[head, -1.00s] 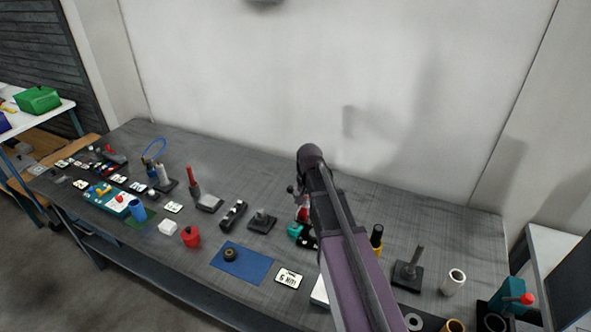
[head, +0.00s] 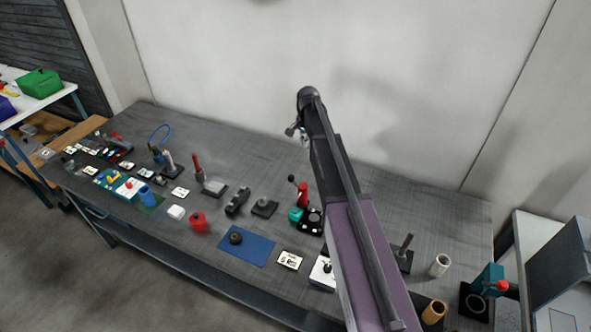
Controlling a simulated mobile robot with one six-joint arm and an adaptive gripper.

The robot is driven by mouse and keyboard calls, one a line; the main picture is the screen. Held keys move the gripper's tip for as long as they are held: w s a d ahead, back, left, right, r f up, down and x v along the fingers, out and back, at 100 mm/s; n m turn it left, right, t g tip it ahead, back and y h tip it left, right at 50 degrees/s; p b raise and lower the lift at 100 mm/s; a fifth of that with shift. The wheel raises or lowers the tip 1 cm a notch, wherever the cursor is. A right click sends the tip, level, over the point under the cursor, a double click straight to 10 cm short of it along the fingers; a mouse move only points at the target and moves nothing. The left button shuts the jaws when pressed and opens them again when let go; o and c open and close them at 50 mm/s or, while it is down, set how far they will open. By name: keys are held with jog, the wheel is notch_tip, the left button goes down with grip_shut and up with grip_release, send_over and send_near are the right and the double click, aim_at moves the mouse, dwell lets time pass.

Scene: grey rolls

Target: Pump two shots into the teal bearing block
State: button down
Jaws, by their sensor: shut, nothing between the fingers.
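A small teal block (head: 296,214) sits on the bench, right of centre. A red upright part (head: 302,195) with a black-knobbed lever stands just behind it, and a dark plate with round parts (head: 313,221) lies at its right. A larger teal unit (head: 488,279) with a red knob stands at the right end. I cannot tell for sure which teal thing is the bearing block. My gripper (head: 296,131) is small in view, shut and empty, raised above and behind the red part and apart from it. My forearm hides part of the bench to the right.
A blue mat (head: 262,249) with a dark ring (head: 236,238), a red can (head: 198,222) and a label card (head: 289,260) lie toward the front. A black post on a base (head: 403,252) and a pale cylinder (head: 439,265) stand right of my arm. The back strip is mostly clear.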

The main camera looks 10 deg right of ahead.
jog(key=shift+f, duration=0.15)
jog(key=s+a+f+b, duration=0.1)
jog(key=f+b, duration=0.4)
jog(key=s+a+f+b, duration=0.1)
jog(key=a+f+b, duration=0.1)
jog(key=f+b, duration=0.3)
jog(key=shift+s+a+f+b, duration=0.25)
jog(key=shift+s+b, duration=0.1)
dwell(0.7)
jog(key=shift+a, duration=0.1)
jog(key=shift+s, duration=0.1)
jog(key=shift+s+a, duration=0.1)
jog(key=shift+s, duration=0.1)
dwell(0.3)
